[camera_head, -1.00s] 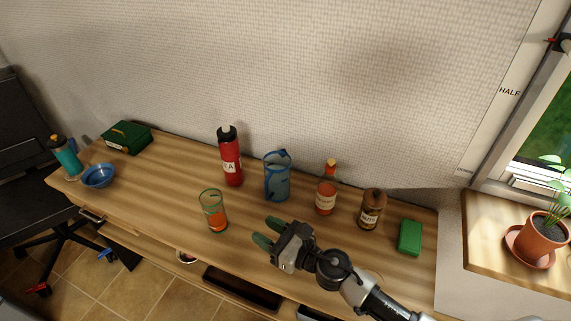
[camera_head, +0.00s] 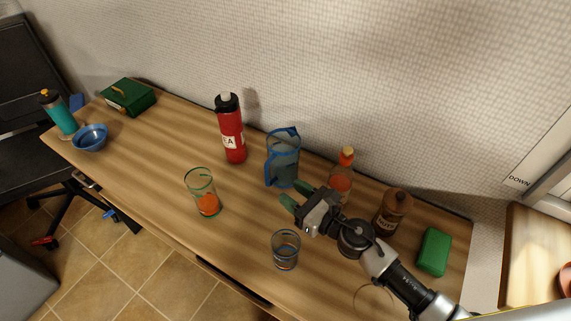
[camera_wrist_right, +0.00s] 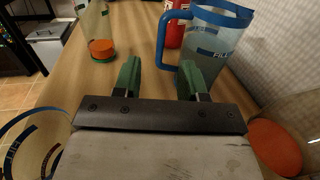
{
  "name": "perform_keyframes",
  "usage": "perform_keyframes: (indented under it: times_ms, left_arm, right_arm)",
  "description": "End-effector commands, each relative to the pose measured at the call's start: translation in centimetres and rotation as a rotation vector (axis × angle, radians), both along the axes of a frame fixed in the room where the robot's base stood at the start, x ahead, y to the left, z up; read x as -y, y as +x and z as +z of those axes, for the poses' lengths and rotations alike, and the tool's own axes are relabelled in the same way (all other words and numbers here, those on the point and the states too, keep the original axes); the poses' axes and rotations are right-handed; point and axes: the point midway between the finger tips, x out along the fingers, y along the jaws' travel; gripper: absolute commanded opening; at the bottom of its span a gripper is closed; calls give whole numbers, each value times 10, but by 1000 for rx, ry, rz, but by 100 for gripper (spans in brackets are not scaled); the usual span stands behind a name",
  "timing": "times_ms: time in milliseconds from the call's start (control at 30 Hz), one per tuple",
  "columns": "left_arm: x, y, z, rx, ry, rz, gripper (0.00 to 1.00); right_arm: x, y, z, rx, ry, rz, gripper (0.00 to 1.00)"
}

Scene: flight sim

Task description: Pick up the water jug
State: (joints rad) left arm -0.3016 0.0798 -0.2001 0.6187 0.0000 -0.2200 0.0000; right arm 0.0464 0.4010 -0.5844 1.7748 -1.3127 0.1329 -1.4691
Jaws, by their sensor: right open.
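The water jug (camera_head: 283,160) is a clear blue-tinted pitcher with a blue rim and handle. It stands upright on the wooden desk, near the wall. In the right wrist view the jug (camera_wrist_right: 212,45) is ahead and to the right, with its blue handle facing left and the word FILL on its side. My right gripper (camera_head: 294,196) is open and empty, with green fingertips just in front of the jug. In the wrist view the gripper's fingers (camera_wrist_right: 158,80) are apart, the right one overlapping the jug's lower part. My left gripper is not in view.
A red bottle (camera_head: 231,130) stands left of the jug, an orange-filled bottle (camera_head: 340,182) right of it. A green-rimmed glass (camera_head: 203,196) and a blue-rimmed glass (camera_head: 286,251) stand nearer the front. A brown jar (camera_head: 391,211) and green box (camera_head: 434,251) are at right.

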Motion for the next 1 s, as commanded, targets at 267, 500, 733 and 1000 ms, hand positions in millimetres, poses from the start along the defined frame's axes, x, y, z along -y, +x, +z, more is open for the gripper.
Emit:
perform_keyframes:
  times_ms: [267, 500, 733, 1000]
  left_arm:
    - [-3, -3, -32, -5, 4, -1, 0]
    - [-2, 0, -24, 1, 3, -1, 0]
    - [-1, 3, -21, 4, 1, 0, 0]
    - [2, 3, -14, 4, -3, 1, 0]
  right_arm:
    - [-1, 2, -32, 1, 1, -1, 42]
    - [-25, 28, -28, 1, 1, -1, 42]
    - [-39, 42, -29, 0, 0, -1, 42]
    - [-66, 68, -23, 0, 1, -1, 42]
